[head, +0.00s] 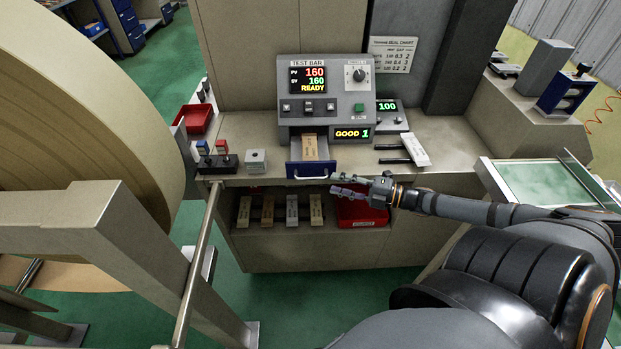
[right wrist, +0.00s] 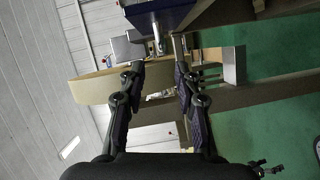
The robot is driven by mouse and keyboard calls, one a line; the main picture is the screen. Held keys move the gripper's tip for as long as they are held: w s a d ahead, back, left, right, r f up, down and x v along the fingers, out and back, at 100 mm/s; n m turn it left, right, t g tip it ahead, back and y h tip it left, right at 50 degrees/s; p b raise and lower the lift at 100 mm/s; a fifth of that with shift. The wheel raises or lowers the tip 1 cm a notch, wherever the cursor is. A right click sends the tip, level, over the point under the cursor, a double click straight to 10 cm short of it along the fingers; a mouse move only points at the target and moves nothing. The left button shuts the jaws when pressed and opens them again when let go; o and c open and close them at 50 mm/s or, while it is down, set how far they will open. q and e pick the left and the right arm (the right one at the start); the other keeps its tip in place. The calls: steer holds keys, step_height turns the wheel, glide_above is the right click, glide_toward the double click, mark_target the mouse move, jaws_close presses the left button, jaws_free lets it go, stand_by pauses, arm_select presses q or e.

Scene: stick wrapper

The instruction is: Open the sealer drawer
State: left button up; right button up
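The sealer (head: 326,92) is a grey machine on the bench with a lit display reading READY and a GOOD 1 counter. Its drawer (head: 320,170) has a blue front with a pale handle and stands out from the machine's front. A tan labelled strip (head: 310,148) lies in it. My right gripper (head: 335,184) is just below and right of the drawer front, open and empty. In the right wrist view, the gripper (right wrist: 159,68) has its fingers spread, with the blue drawer front (right wrist: 165,17) and handle (right wrist: 158,40) beyond the tips. My left gripper is out of view.
A red bin (head: 362,212) and several labelled blocks (head: 268,210) sit on the shelf below. A dark two-pronged tool (head: 408,152) lies right of the sealer. Small red-topped items (head: 221,147) stand left. A large tan roll (head: 90,90) fills the left side.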

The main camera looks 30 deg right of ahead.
mark_target(312, 178)
steer(key=b+x, duration=0.4)
steer(key=x, duration=0.1)
steer(key=f+b+x, duration=0.1)
steer(key=b+x, duration=0.2)
steer(key=shift+w, duration=0.1)
steer(key=shift+w+a+r+b, duration=0.15)
steer(key=shift+w+r+b, duration=0.05)
steer(key=shift+b, duration=0.2)
steer(key=shift+w+a+r, duration=0.1)
steer(key=shift+w+r, duration=0.1)
jaws_close()
